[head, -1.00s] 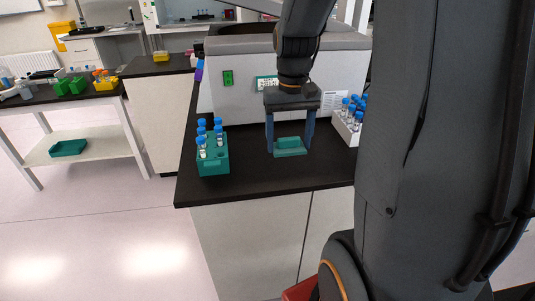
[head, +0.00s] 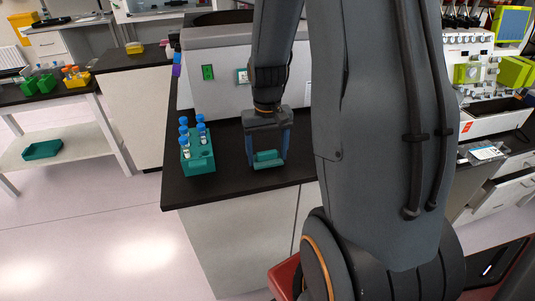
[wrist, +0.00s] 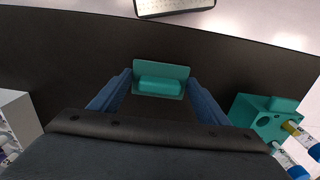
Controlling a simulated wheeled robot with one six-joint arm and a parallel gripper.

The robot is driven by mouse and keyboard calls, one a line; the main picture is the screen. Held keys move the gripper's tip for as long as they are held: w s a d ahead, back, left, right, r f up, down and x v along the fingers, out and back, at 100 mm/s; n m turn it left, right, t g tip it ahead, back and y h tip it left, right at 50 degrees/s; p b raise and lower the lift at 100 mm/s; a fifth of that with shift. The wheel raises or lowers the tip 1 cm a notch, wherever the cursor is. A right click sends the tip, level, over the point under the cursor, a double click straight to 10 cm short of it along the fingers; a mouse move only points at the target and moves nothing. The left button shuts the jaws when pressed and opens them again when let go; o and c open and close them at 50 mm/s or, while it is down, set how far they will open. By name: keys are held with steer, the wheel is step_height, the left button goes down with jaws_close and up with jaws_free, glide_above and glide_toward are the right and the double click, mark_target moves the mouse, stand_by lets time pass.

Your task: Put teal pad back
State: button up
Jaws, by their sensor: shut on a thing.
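The teal pad (head: 267,158) is a small block with a raised middle. It is held between the two blue fingers of my gripper (head: 268,152), which is shut on it, over the black bench. In the wrist view the pad (wrist: 160,78) sits between the tips of my gripper (wrist: 160,84). A teal rack (head: 199,163) with several blue-capped tubes stands on the bench to the left of my gripper. In the wrist view part of that rack (wrist: 262,117) shows at the lower right, with a raised teal block on it.
The black bench top (head: 232,185) is clear in front of the rack. A grey machine (head: 217,72) stands behind my gripper. A white rack (wrist: 14,118) shows at the left in the wrist view. A side table at the left holds a teal tray (head: 42,149) on its lower shelf.

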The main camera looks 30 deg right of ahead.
mark_target(266, 154)
steer(key=shift+f, duration=0.45)
steer(key=shift+f, duration=0.15)
steer(key=o, duration=1)
step_height(266, 154, up, 12)
steer(key=b, duration=0.3)
steer(key=s+a+f+n, duration=0.1)
steer(key=s+a+f, duration=0.2)
steer(key=a, duration=0.3)
steer(key=s+a+f+n+t, duration=0.1)
steer(key=s+a+f+n, duration=0.1)
steer(key=a, duration=0.5)
steer(key=shift+s+f+t, duration=0.3)
steer(key=shift+s+f, duration=0.45)
steer(key=shift+s, duration=0.45)
